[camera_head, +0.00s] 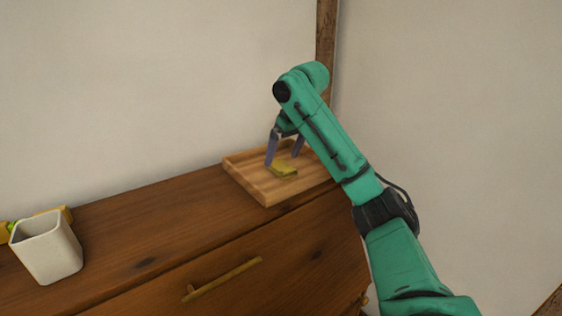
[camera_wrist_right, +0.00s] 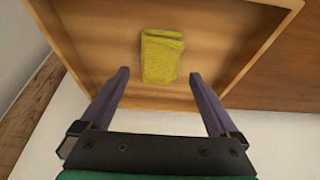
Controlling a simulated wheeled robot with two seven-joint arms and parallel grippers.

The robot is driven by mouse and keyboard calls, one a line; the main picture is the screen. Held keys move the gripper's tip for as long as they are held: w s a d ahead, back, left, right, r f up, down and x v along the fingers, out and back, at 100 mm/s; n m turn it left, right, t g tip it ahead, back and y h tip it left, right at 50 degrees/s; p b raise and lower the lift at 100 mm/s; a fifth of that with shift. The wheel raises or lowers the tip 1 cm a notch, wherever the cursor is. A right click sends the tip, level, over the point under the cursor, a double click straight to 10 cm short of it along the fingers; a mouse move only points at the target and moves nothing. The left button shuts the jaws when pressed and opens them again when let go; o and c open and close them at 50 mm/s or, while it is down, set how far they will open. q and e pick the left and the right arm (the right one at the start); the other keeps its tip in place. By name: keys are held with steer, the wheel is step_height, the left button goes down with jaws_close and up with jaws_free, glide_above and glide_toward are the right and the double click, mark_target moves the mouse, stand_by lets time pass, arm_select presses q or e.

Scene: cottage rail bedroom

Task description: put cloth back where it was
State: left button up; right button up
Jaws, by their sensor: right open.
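A small folded yellow cloth (camera_head: 283,169) lies on the floor of a shallow wooden tray (camera_head: 240,176) on the dresser top. In the right wrist view the cloth (camera_wrist_right: 161,56) lies flat in the tray (camera_wrist_right: 245,52), ahead of the fingertips. My right gripper (camera_head: 284,160) is over the tray, with its fingers apart on either side of the cloth in the head view. In the right wrist view the right gripper (camera_wrist_right: 159,75) is open with nothing between its fingers. My left gripper is not in view.
The tray stands near the right end of the wooden dresser (camera_head: 150,228), by the wall corner. The dresser top between cup and tray is clear.

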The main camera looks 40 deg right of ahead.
steer(key=p+v, duration=0.3)
steer(key=v, duration=0.6)
steer(key=shift+p, duration=0.35)
steer(key=shift+a, duration=0.1)
